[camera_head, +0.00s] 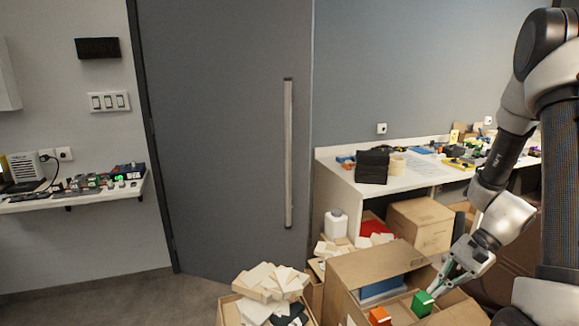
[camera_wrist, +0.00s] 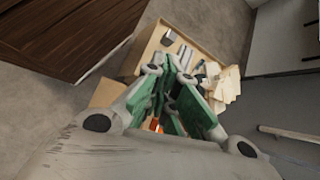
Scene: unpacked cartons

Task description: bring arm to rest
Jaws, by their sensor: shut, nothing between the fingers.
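My arm reaches down on the right of the head view. My gripper (camera_head: 437,289) is shut with nothing held, its tip at the open carton (camera_head: 344,270) and close beside a green block (camera_head: 422,303). I cannot tell whether it touches the block. In the wrist view the green-padded fingers of my gripper (camera_wrist: 168,88) are close together. An orange block (camera_head: 379,316) is in the carton, left of the green one, and a bit of orange (camera_wrist: 155,125) shows behind the fingers in the wrist view.
A blue item (camera_head: 381,287) lies in the same carton. A box of pale pieces (camera_head: 266,280) stands left of it, and a closed carton (camera_head: 419,224) behind. A cluttered desk (camera_head: 333,170) runs along the wall. Open floor (camera_head: 130,300) lies at the left.

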